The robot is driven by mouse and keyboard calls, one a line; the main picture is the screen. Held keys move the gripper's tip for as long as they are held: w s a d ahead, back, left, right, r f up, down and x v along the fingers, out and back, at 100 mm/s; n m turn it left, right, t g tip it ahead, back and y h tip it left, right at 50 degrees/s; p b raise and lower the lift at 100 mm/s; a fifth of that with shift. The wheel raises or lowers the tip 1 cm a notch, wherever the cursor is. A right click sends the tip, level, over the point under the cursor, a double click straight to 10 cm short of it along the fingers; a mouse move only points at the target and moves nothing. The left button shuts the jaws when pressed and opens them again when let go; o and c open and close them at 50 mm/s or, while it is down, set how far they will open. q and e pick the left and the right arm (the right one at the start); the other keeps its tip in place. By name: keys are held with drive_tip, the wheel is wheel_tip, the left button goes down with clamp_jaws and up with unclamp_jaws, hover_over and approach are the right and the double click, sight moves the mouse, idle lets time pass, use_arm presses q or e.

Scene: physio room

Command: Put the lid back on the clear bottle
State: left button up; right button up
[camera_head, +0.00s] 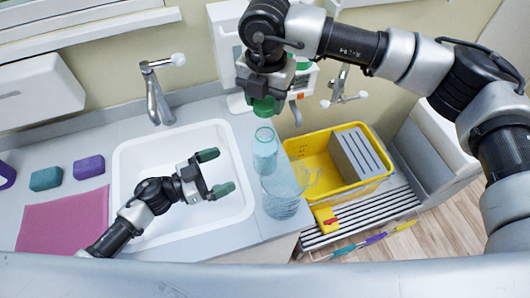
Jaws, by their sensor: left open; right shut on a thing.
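The clear bottle (265,152) stands upright on the counter strip right of the sink, its open rim facing up. My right gripper (265,92) is above the bottle, pointing down and shut on the green lid (263,107). The lid appears just above the bottle's rim, with a small gap between them in this view. My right gripper's fingers partly hide the lid's upper part. My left gripper (214,173) is open and empty over the sink, left of the bottle, its green fingertips apart.
A clear jug (282,196) stands in front of the bottle, close to it. The white sink (150,165) has a tap (155,95) behind it. A yellow crate (312,170) with a grey block sits to the right. A pink cloth (62,222) and sponges (88,167) lie at left.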

sight(263, 152)
drive_tip(key=shift+w+f, duration=0.5)
drive_tip(key=shift+w, duration=0.1)
drive_tip(key=shift+s+r, duration=0.25)
drive_tip(key=shift+s, duration=0.2)
use_arm(q)
drive_tip(key=x, duration=1.2)
drive_tip(key=shift+w+f, duration=0.25)
drive_tip(key=shift+f, duration=0.05)
use_arm(e)
drive_tip(key=shift+w, duration=0.15)
use_arm(q)
drive_tip(key=c, duration=1.4)
use_arm(e)
drive_tip(key=shift+f, duration=2.55)
drive_tip(key=shift+f, duration=0.9)
